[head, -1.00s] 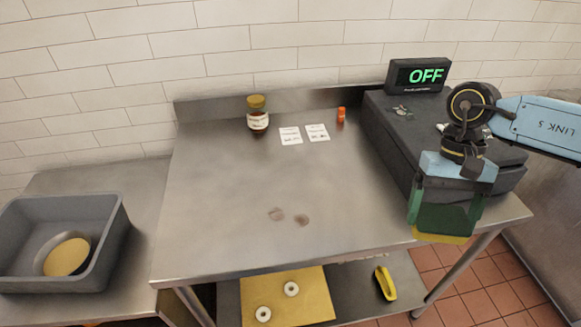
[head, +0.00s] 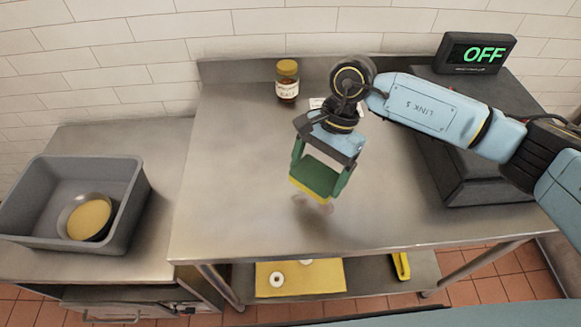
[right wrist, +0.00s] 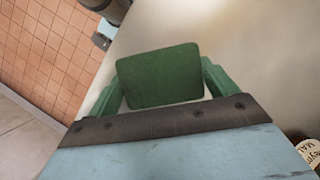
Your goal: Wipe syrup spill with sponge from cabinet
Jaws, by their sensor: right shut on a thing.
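My right gripper (head: 318,176) is shut on a sponge (head: 317,177) with a green top and a yellow underside. In the right wrist view the sponge's green face (right wrist: 160,77) fills the gap between the fingers. The syrup spill (head: 318,207) shows as brownish spots on the steel table, just below the sponge and partly hidden by it. I cannot tell whether the sponge touches the table. My left gripper is not in view.
A jar with a yellow lid (head: 287,82) stands at the table's back. A dark box (head: 475,165) with an OFF display (head: 476,54) occupies the right side. A grey bin (head: 120,220) holds a round bowl on the left counter. The steel table's (head: 225,200) left part is clear.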

